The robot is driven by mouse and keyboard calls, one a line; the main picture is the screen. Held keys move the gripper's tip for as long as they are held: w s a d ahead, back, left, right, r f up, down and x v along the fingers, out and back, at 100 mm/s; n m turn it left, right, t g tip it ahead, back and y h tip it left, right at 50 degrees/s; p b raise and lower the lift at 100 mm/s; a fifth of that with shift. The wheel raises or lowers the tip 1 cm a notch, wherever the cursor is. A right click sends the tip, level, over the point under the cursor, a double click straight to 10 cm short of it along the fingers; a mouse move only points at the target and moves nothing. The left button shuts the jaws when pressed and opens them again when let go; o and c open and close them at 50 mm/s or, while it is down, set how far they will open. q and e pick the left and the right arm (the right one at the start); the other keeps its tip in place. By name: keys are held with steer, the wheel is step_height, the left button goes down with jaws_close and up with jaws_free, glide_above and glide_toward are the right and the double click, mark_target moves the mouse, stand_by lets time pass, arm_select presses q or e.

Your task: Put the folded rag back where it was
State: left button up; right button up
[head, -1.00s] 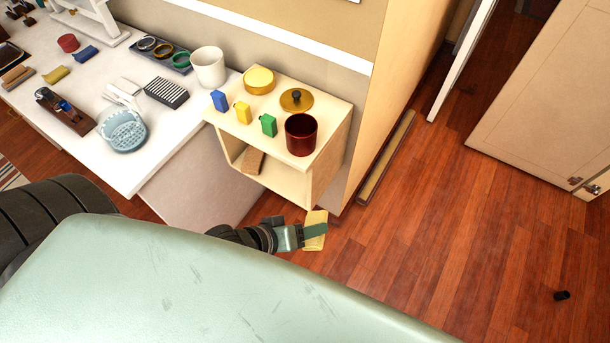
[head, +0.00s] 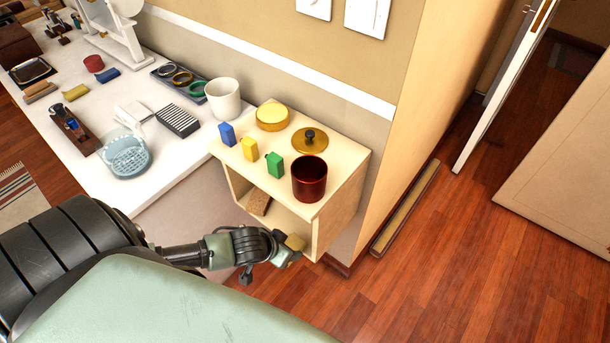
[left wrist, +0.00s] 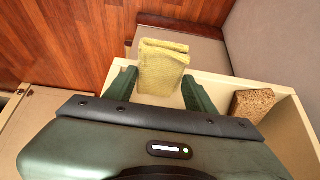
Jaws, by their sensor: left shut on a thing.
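The folded rag (left wrist: 162,66) is yellow and held between the two fingers of my left gripper (left wrist: 160,88). In the head view the rag (head: 293,243) shows at the tip of my left gripper (head: 283,252), at the open front of the small wooden shelf unit (head: 325,222). In the left wrist view the rag is over the inside of the unit (left wrist: 215,83). I cannot tell whether it touches the unit. A brown sponge-like block (head: 258,202) lies inside the unit, to the left of the rag; it also shows in the wrist view (left wrist: 252,104). My right gripper is not in view.
On top of the unit stand a dark red pot (head: 309,181), a gold lid (head: 310,140), a round yellow-topped tin (head: 272,117) and blue, yellow and green (head: 274,165) small blocks. A white counter (head: 185,150) with several items is at left. Floor at right is mostly clear.

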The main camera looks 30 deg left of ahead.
mark_target(299, 237)
arm_select(q)
steer(key=w, duration=0.4)
steer(key=shift+w+d, duration=0.2)
steer(key=shift+w, duration=0.05)
steer(key=w, duration=0.3)
steer(key=shift+d, duration=0.15)
steer(key=shift+w+f, duration=0.25)
steer(key=shift+f, duration=0.45)
steer(key=shift+s, duration=0.1)
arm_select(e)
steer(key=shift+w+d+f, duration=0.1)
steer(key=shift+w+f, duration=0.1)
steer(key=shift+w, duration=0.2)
arm_select(q)
steer(key=o, duration=0.9)
steer(key=shift+f, duration=0.1)
